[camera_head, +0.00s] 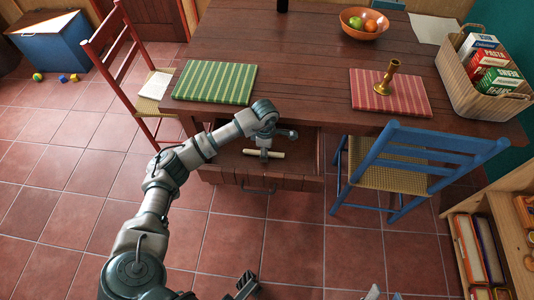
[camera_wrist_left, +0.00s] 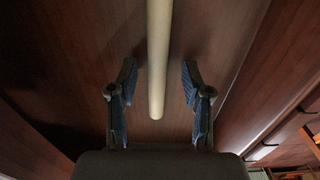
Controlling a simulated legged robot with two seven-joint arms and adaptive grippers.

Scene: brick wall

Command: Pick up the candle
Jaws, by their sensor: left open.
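The candle (camera_head: 275,154) is a cream-coloured stick lying in the open wooden drawer under the table. In the left wrist view the candle (camera_wrist_left: 158,60) runs lengthwise down the middle, its near end between the two fingers. My left gripper (camera_head: 264,147) reaches down into the drawer over the candle. In the left wrist view this gripper (camera_wrist_left: 157,82) is open, with a blue-padded finger on each side of the candle and a gap on both sides.
The drawer front (camera_head: 255,178) and the table edge (camera_head: 330,118) lie close around my left gripper. A blue chair (camera_head: 400,165) stands to the right and a red chair (camera_head: 125,65) to the left. A brass candlestick (camera_head: 386,78) stands on the red striped mat (camera_head: 415,95).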

